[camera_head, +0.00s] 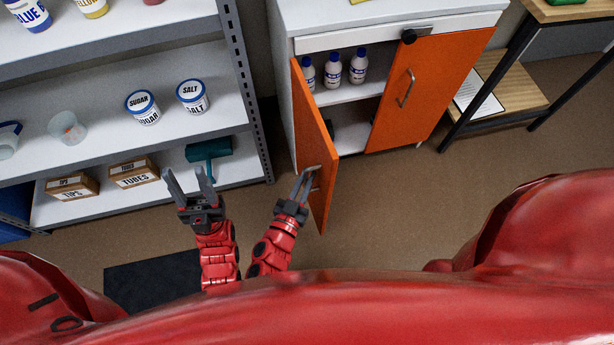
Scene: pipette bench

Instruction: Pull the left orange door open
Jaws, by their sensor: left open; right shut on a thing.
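The left orange door (312,138) of the white cabinet (285,18) stands swung open, nearly edge-on to me, showing the shelves inside. My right gripper (305,181) is at the lower part of this door, shut on its handle, which my fingers largely hide. My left gripper (190,181) is open and empty, fingers pointing up, to the left of the door and in front of the grey shelf. The right orange door (425,88), with a metal handle (406,88), is shut.
Several white bottles (333,70) stand inside the cabinet. A grey shelf rack (90,82) at left holds tubs and boxes (134,173). A wood-topped table (510,82) stands at right. A dark mat (150,281) lies on the floor. Brown floor is clear right of the open door.

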